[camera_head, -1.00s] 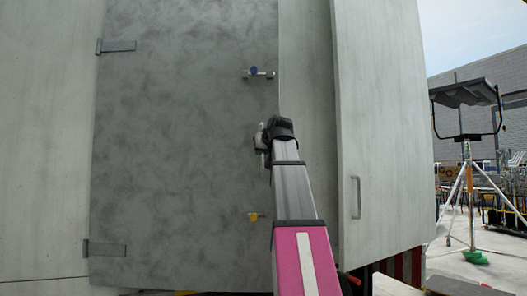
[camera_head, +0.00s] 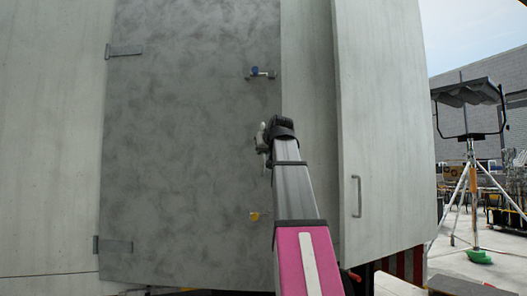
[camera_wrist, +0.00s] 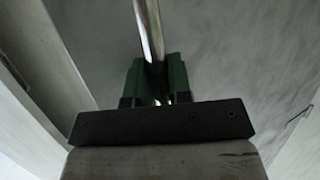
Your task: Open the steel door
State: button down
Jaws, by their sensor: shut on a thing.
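The steel door (camera_head: 190,150) is a mottled grey panel on the truck's side, with hinges on its left edge. It has a blue-knobbed latch (camera_head: 257,72) high on its right side and a yellow-knobbed latch (camera_head: 255,216) lower down. My gripper (camera_head: 262,140) is at the door's right edge, between the two latches, partly hidden by my arm. In the wrist view, the green fingers of my gripper (camera_wrist: 158,82) are shut on a shiny metal bar handle (camera_wrist: 148,28). The mottled door surface fills the background there.
A pale panel with a grab handle (camera_head: 356,196) stands to the right of the door. A tripod stand (camera_head: 470,190) with a green foot is farther right on open concrete. Upper hinge (camera_head: 124,50) and lower hinge (camera_head: 114,246) show on the door's left.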

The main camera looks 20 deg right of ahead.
jog(key=shift+s+a, duration=0.5)
jog(key=shift+s, duration=0.3)
jog(key=shift+s+a, duration=0.55)
jog(key=shift+s, duration=0.3)
jog(key=shift+s+a, duration=0.5)
jog(key=shift+s, duration=0.3)
jog(key=c, duration=1)
grip_release()
jog(key=shift+w, duration=0.1)
